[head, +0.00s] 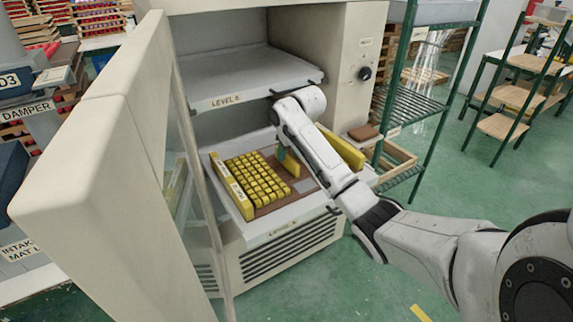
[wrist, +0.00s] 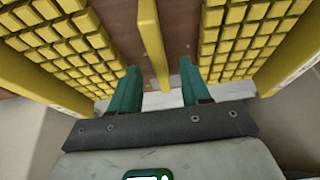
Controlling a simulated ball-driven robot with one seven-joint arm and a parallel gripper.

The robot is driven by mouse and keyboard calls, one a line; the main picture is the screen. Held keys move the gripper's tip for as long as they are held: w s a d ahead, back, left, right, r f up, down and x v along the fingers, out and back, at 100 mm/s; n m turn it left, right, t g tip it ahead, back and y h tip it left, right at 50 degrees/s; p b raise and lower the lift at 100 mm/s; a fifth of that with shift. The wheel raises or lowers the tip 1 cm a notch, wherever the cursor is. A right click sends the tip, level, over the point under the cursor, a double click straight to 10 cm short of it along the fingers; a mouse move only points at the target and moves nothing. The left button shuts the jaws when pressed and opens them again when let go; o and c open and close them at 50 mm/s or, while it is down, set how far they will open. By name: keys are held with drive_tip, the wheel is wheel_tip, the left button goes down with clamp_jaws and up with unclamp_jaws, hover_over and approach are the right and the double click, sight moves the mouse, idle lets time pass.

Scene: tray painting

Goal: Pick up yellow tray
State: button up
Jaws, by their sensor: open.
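The yellow tray (head: 247,213) sits on the lower shelf of an open cabinet. It has a brown base, yellow end walls and rows of small yellow blocks; my arm hides part of its right side. In the wrist view, a yellow upright bar (wrist: 152,40) runs along the brown base between two block groups. My gripper (wrist: 161,68) is open, with its green fingers on either side of the bar's near end. No finger clearly touches the bar. In the head view, my gripper (head: 283,152) is low over the tray's middle, mostly hidden by my wrist.
A shelf marked LEVEL (head: 240,85) lies above the tray, close over my wrist. The cabinet door (head: 110,130) stands open at left. A green wire rack (head: 410,105) stands at right. Green floor (head: 450,185) is clear at right.

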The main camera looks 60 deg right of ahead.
drive_tip(key=shift+x, duration=1.3)
drive_tip(key=shift+c, duration=0.4)
clamp_jaws()
drive_tip(key=shift+d+r, duration=0.1)
drive_tip(key=shift+r, duration=0.1)
